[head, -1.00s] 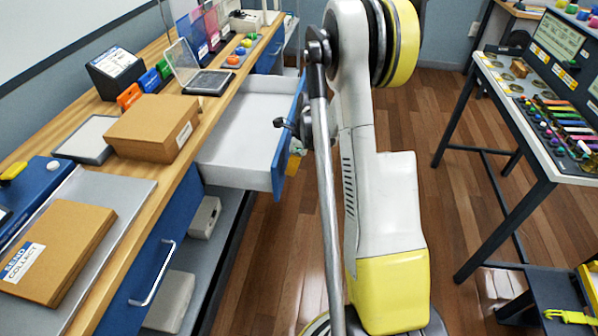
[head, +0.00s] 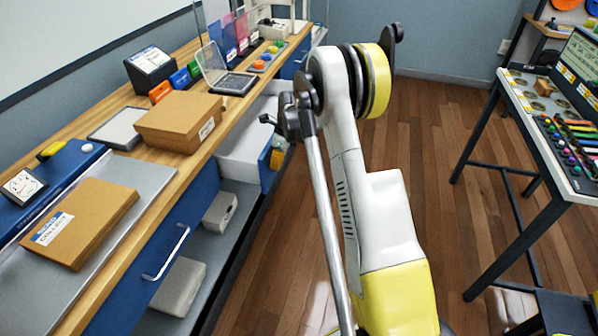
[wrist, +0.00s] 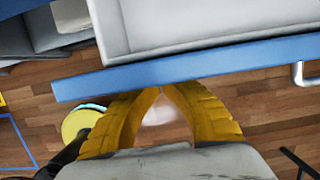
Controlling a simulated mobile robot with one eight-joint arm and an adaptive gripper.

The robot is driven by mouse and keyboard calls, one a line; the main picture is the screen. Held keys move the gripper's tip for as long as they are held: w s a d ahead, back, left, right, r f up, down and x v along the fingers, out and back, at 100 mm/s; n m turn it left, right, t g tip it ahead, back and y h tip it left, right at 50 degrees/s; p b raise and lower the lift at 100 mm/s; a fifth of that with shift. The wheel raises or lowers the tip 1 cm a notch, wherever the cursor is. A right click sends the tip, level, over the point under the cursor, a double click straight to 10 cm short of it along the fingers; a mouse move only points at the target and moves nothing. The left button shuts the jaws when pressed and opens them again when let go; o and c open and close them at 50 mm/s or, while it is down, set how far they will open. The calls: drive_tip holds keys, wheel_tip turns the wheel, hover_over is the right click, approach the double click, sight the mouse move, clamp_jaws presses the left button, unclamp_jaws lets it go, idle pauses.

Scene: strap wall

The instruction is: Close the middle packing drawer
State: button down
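The middle packing drawer (head: 247,140) is a white tray with a blue front (head: 268,172), standing partly out of the bench. My arm hides part of it in the head view. In the wrist view, the top edge of its blue front (wrist: 215,62) crosses the picture, with the white tray (wrist: 200,22) beyond. A pale handle (wrist: 302,74) shows at the right. My gripper (wrist: 161,89) has yellow fingers with their tips together at the outer side of the blue front, apparently touching it. Nothing shows between the tips. In the head view, a yellow finger (head: 277,158) shows beside the front.
Another blue drawer with a handle (head: 168,255) is shut nearer me. Grey cases sit on the lower shelf. A table (head: 560,150) stands right; wooden floor between is clear.

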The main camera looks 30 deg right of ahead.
drive_tip(key=w+a, duration=0.2)
drive_tip(key=w, duration=0.1)
drive_tip(key=w+a, duration=0.5)
drive_tip(key=w, duration=0.1)
drive_tip(key=shift+w+a+p, duration=0.2)
drive_tip(key=shift+a+p, duration=0.1)
drive_tip(key=shift+a, duration=0.1)
